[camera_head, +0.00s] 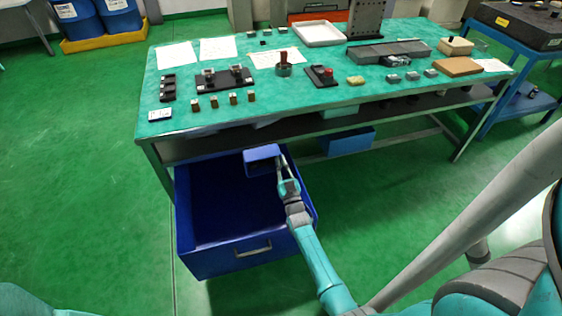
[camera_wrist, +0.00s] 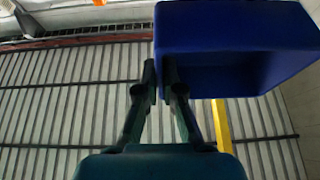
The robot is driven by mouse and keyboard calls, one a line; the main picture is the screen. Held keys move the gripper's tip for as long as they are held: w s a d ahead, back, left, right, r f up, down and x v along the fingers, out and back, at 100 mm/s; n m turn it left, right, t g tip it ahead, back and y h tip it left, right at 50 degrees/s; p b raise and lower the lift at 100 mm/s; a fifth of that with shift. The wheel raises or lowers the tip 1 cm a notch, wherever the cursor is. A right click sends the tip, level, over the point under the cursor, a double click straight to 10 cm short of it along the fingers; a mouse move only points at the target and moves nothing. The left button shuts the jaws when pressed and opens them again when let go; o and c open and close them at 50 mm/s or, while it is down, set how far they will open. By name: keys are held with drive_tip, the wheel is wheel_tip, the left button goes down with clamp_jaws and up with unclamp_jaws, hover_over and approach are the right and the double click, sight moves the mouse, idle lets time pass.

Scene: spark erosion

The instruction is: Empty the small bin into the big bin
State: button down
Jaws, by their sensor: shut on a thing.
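The small bin (camera_head: 262,153) is blue and is held up over the far part of the big bin, near the table's front edge. My gripper (camera_head: 281,162) is shut on its right side. In the wrist view the small bin (camera_wrist: 235,30) fills the upper right, and my gripper's fingers (camera_wrist: 160,75) close on its left edge. It looks tilted; its contents cannot be made out. The big bin (camera_head: 235,262) is dark blue, open on top, with a grey handle on its front. Its visible inside looks empty, though my gripper and the small bin hide part of it.
A green-topped table (camera_head: 310,100) with several small parts, papers and a white tray (camera_head: 318,34) stands just behind the big bin. Another blue box (camera_head: 347,141) sits beneath it. A blue side table (camera_head: 520,40) stands at right.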

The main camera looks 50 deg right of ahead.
drive_tip(key=shift+w+d+f+t+h, duration=0.1)
drive_tip(key=shift+f+t+h, duration=0.3)
drive_tip(key=shift+t, duration=0.45)
drive_tip(key=shift+w+d+f+t+h, duration=0.15)
drive_tip(key=shift+t+h, duration=0.35)
drive_tip(key=shift+t, duration=0.35)
drive_tip(key=shift+s+a, duration=0.1)
drive_tip(key=shift+a, duration=0.05)
drive_tip(key=shift+a, duration=0.1)
idle(0.4)
